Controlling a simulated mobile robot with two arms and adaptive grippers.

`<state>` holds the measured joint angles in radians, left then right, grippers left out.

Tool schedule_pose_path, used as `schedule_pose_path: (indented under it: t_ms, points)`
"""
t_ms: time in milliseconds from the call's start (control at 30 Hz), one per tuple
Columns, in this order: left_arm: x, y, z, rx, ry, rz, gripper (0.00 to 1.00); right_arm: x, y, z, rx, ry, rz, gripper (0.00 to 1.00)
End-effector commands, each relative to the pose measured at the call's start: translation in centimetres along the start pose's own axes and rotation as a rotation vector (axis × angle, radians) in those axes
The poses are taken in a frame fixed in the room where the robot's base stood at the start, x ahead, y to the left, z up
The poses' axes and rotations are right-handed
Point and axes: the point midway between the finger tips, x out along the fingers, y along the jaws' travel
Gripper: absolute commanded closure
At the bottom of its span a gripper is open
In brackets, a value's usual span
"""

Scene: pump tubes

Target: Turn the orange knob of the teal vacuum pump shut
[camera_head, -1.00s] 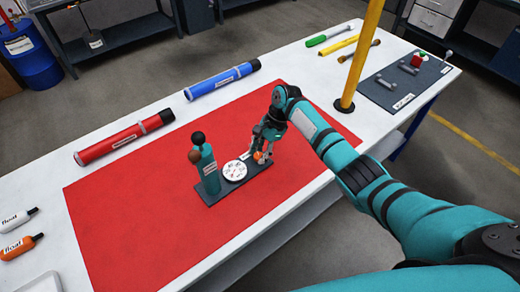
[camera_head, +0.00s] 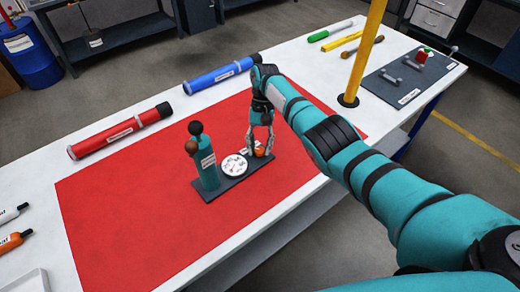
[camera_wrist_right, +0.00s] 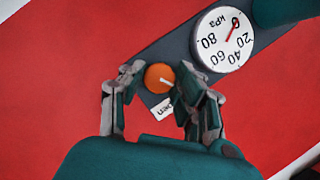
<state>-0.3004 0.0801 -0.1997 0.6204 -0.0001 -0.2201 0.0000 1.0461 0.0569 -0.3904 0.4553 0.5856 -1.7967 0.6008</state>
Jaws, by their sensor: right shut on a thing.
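The teal vacuum pump (camera_head: 207,166) stands upright on a dark base plate (camera_head: 231,183) on the red mat. A round white gauge (camera_head: 234,165) sits on the plate beside it, and its red needle points near the 0 in the right wrist view (camera_wrist_right: 225,39). The orange knob (camera_head: 260,151) is at the plate's right end. My right gripper (camera_head: 261,150) reaches down over the knob and is shut on it. In the right wrist view the knob (camera_wrist_right: 159,78) sits between the two fingertips, its white line slanting. A partly hidden label (camera_wrist_right: 163,109) lies below it. My left gripper is out of view.
A red tube (camera_head: 120,131) and a blue tube (camera_head: 222,74) lie along the table's far edge. A yellow post (camera_head: 365,50) stands right of the mat, near my right arm. The mat (camera_head: 130,225) is clear around the pump.

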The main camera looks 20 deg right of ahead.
Motion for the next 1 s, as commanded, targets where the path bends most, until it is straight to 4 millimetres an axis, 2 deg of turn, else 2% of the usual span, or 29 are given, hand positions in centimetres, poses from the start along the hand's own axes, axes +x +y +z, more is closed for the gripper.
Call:
schedule_pose_path:
  t_ms: [100, 400, 1000]
  points:
    - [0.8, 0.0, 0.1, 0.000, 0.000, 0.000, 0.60, 0.1, -0.2, -0.1, -0.079, 0.002, 0.032, 1.00]
    - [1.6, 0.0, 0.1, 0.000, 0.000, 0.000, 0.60, 0.0, -0.2, 0.0, -0.213, 0.002, 0.088, 1.00]
    - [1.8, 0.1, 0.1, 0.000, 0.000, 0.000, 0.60, 0.0, -0.1, 0.0, -0.256, 0.002, 0.106, 1.00]
